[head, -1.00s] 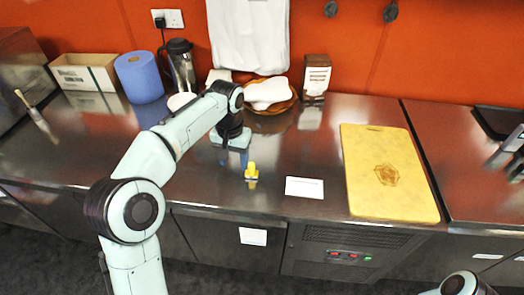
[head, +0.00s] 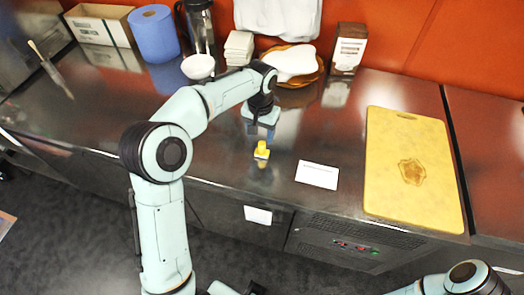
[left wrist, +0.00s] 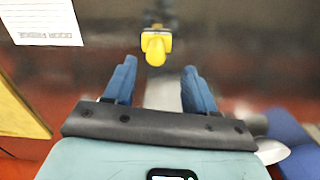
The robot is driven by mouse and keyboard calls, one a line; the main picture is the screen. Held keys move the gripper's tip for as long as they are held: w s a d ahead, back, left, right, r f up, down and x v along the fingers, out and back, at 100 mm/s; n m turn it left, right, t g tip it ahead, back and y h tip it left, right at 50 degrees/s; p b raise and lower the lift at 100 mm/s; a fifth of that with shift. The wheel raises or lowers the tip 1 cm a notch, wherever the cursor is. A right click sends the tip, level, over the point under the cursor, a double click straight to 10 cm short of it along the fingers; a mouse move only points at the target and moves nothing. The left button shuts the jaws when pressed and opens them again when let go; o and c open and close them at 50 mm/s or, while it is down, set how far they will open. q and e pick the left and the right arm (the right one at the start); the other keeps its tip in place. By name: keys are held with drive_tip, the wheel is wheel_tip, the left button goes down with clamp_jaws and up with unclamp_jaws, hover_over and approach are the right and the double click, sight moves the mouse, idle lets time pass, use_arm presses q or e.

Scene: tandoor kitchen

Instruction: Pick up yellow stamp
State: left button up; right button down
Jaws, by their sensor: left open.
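The yellow stamp (head: 262,150) stands upright on the steel counter (head: 215,155), left of a white card. In the left wrist view the stamp (left wrist: 156,46) is ahead of the fingers, roughly in line with the gap between them and not between them. My left gripper (head: 258,133) is above the counter, just behind the stamp in the head view. In the left wrist view its two blue fingers (left wrist: 158,85) are apart with nothing between them. Part of my right arm shows at the lower right of the head view, but its gripper does not show.
A white card (head: 317,174) lies right of the stamp. A yellow cutting board (head: 412,170) lies further right. Along the back stand a blue paper roll (head: 154,34), a white bowl (head: 198,67), an orange plate (head: 310,75) with white cloth and a brown box (head: 348,48).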

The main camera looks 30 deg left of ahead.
sight(262, 143)
use_arm(q)
drive_tip(key=f, duration=0.4)
drive_tip(key=shift+s+d+f, duration=0.25)
drive_tip(key=shift+s+d, duration=0.05)
drive_tip(key=shift+f, duration=0.3)
clamp_jaws()
use_arm(e)
drive_tip(key=shift+s+f, duration=0.15)
drive_tip(key=shift+f, duration=0.15)
use_arm(q)
drive_tip(key=shift+r, duration=0.15)
